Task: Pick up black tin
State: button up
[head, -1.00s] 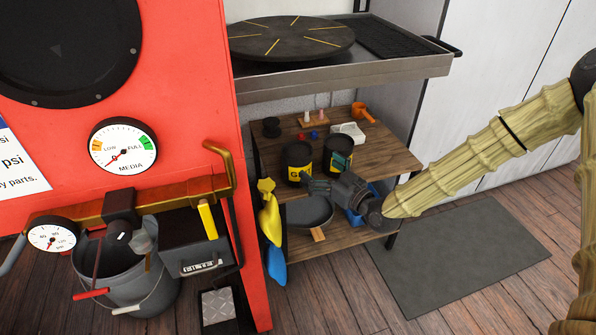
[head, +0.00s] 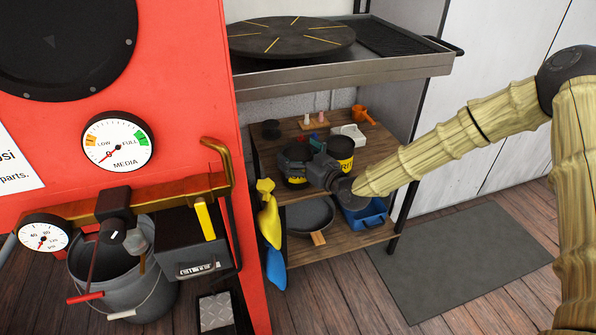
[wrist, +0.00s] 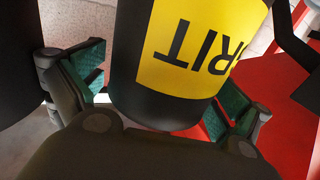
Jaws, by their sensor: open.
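A black tin (wrist: 145,100) with a yellow label reading "RIT" stands between the fingers of my gripper (wrist: 160,88) in the wrist view. The fingers are spread on both sides of it, with no clear grip on it. In the head view my gripper (head: 298,160) is at the left one of two similar tins on the wooden shelf. It hides most of that tin; some of its yellow label (head: 297,181) shows below. The other black tin (head: 341,147), also yellow-labelled, stands just to the right.
Behind are a small black spool (head: 271,129), a white tray (head: 349,132) and an orange scoop (head: 362,114). A pan (head: 312,212) and a blue bin (head: 366,215) are on the shelf below. The metal shelf (head: 345,73) hangs above. The red cabinet (head: 195,110) stands close on the left.

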jog(key=shift+c, duration=0.4)
jog(key=c, duration=2)
jog(key=shift+r, duration=0.15)
jog(key=shift+c, duration=0.2)
notch_tip(320, 180, up, 10)
jog(key=p, duration=0.2)
